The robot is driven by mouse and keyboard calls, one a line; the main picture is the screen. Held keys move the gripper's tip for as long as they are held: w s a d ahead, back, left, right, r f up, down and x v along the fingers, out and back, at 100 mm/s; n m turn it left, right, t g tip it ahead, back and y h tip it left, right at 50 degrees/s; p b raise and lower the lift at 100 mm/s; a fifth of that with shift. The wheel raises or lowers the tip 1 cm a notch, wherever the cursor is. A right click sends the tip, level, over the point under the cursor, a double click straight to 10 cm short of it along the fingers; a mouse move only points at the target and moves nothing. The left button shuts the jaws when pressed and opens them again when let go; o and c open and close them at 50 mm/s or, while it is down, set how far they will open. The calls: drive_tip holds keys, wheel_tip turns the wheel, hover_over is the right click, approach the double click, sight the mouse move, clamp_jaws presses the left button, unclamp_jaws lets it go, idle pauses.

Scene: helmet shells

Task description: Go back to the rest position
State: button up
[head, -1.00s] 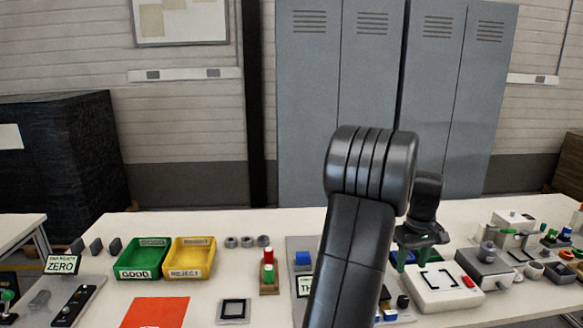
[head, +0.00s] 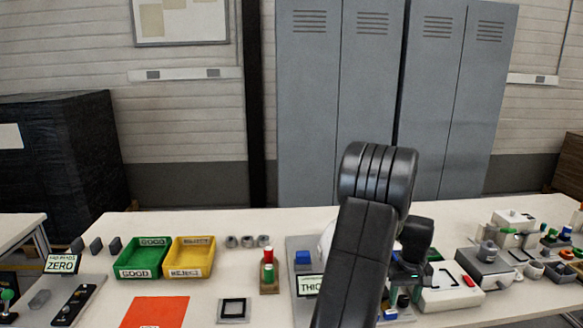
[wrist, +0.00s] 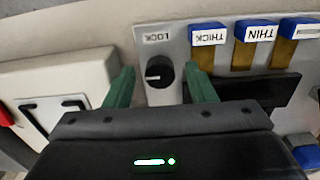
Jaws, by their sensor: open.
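My gripper (wrist: 162,88) shows in the wrist view with its two green fingers spread apart. A black round LOCK knob (wrist: 159,73) on a grey panel (wrist: 150,117) shows between the fingers, and nothing is visibly held. I cannot tell how far the fingertips are from the knob. In the head view my own arm stands in front of the panel and hides much of it, and the fingers are mostly hidden.
Blue blocks labelled THICK (wrist: 208,34) and THIN (wrist: 255,32) sit right of the knob. A white device (head: 450,298) stands right of the arm. Green GOOD (head: 141,258) and yellow REJECT (head: 189,258) trays stand left. Grey lockers (head: 385,100) stand behind the table.

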drive_tip(key=shift+m, duration=1.9)
